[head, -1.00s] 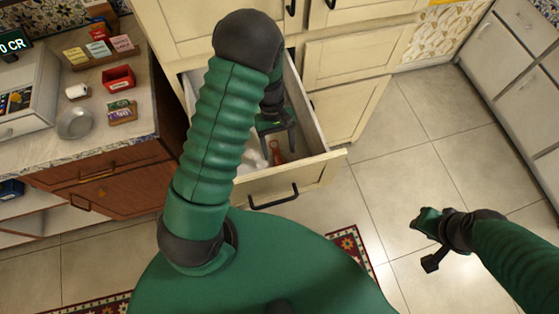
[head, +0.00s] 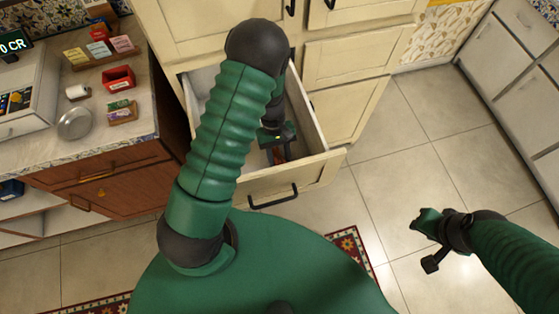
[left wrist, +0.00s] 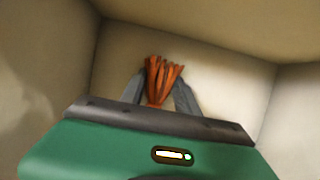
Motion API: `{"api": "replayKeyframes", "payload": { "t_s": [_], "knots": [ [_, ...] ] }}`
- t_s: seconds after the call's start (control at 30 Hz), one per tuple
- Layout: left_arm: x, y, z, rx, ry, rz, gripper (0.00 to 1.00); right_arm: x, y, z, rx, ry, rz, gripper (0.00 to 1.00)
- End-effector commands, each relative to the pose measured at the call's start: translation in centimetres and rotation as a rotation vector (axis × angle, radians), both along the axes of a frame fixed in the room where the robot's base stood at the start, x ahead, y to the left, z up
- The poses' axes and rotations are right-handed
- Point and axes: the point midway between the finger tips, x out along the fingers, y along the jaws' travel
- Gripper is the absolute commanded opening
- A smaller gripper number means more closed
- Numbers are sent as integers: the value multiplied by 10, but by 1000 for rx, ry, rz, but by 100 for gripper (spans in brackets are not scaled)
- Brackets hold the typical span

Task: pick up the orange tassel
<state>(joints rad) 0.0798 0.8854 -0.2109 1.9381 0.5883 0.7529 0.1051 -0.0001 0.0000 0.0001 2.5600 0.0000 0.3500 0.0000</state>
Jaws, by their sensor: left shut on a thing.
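The orange tassel (left wrist: 162,80) shows in the left wrist view between the two grey fingers of my left gripper (left wrist: 160,92), its strands fanning out past the fingertips. My left gripper is shut on it, inside the open drawer. In the head view my left gripper (head: 279,152) is low in the drawer near its front, and only a small reddish bit of the tassel shows there. My green left arm hides part of the drawer. My right gripper (head: 430,241) is over the tiled floor at the right, far from the drawer, with its fingers apart and empty.
The open drawer (head: 320,165) has pale walls close around my left gripper. A counter (head: 40,160) at the left holds a red box (head: 118,78), a round metal dish (head: 74,122) and small packets. Tiled floor (head: 400,150) is clear at the right.

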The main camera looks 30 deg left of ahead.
Motion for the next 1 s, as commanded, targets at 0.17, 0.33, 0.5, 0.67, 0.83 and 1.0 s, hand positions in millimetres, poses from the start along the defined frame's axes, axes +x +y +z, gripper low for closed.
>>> {"api": "replayKeyframes", "payload": {
  "t_s": [0.17, 0.33, 0.5, 0.67, 0.83, 1.0],
  "knots": [
    [0, 0, 0, -1, 1, 0, 0, 0, 0, 0, 0, 0, 0, 32],
    [1, 0, 14, -1, -3, -2, 0, 0, 0, 2, 0, 0, 0, 32],
    [1, 0, 55, 0, -5, -1, 0, 0, 0, 6, 0, 0, 0, 32],
    [0, 0, 88, 0, -3, -2, 0, 0, 0, 9, 0, 0, 0, 32],
    [0, 0, 100, 0, 2, -1, 0, 0, 0, 9, 0, 0, 0, 32],
    [0, 0, 100, 0, 2, -1, 0, 0, 0, 9, 0, 0, 0, 32]
  ]
}}
